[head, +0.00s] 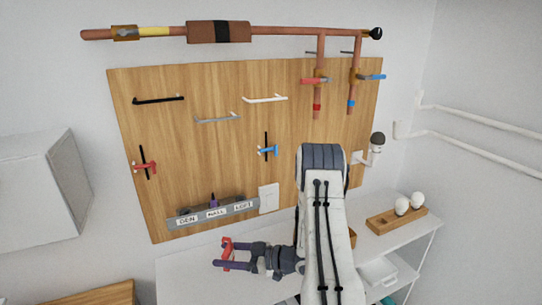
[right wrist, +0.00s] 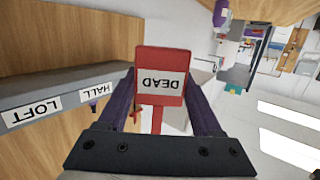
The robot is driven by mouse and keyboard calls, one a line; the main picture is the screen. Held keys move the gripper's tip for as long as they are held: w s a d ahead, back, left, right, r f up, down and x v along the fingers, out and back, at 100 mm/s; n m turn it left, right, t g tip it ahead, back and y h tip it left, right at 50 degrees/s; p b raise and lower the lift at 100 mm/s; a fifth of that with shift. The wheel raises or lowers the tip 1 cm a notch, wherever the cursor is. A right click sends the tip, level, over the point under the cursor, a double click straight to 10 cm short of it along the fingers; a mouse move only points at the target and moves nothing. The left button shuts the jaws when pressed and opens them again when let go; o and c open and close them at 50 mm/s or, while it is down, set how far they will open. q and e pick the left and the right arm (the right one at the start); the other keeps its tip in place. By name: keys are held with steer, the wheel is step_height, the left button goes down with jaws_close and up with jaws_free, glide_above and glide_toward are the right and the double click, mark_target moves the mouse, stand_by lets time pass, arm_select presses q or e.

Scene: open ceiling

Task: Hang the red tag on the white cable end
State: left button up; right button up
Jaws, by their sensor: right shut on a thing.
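The red tag (right wrist: 160,82) has a white label reading "DEAD", upside down in the right wrist view. My right gripper (right wrist: 160,98) is shut on it, with a dark purple finger on each side. In the head view the red tag (head: 226,246) shows at the tip of my right gripper (head: 228,255), in front of and below the wooden board. A short white bent bar (head: 265,99) is fixed high on the board, well away from the tag; I cannot tell whether it is the white cable end. My left gripper is not in view.
The wooden board (head: 200,145) carries a black bar (head: 158,100), a grey bar (head: 217,118), and red and blue handles. A grey labelled rail (head: 180,221) runs along its bottom. A wooden holder (head: 380,222) with two white bulbs stands on the white bench (head: 190,265).

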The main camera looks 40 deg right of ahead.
steer(key=d+r+m+t+h+p, duration=0.1)
steer(key=d+r+m+h, duration=0.2)
steer(key=d+r, duration=0.3)
steer(key=s+d+r+m+t+h+p, duration=0.1)
steer(key=d+r+m+h, duration=0.3)
steer(key=r, duration=1.3)
steer(key=d+r+m+t+h+p, duration=0.1)
steer(key=d+r+m+h+p, duration=0.2)
steer(key=d+r+h, duration=0.4)
step_height(320, 180, up, 4)
steer(key=shift+s+d+r+m, duration=0.2)
steer(key=shift+s+d+m, duration=0.15)
steer(key=shift+d, duration=0.35)
steer(key=shift+t, duration=0.3)
steer(key=shift+r+p+x, duration=0.15)
steer(key=shift+r+x, duration=0.15)
steer(key=shift+x, duration=2)
steer(key=shift+r+p+x, duration=0.15)
steer(key=shift+r+x, duration=0.2)
steer(key=shift+x, duration=1.95)
steer(key=shift+r+p+x, duration=0.15)
steer(key=shift+r+x, duration=0.15)
steer(key=shift+x, duration=2.05)
steer(key=shift+w+d, duration=0.1)
steer(key=shift+f+b, duration=0.6)
steer(key=shift+f, duration=0.1)
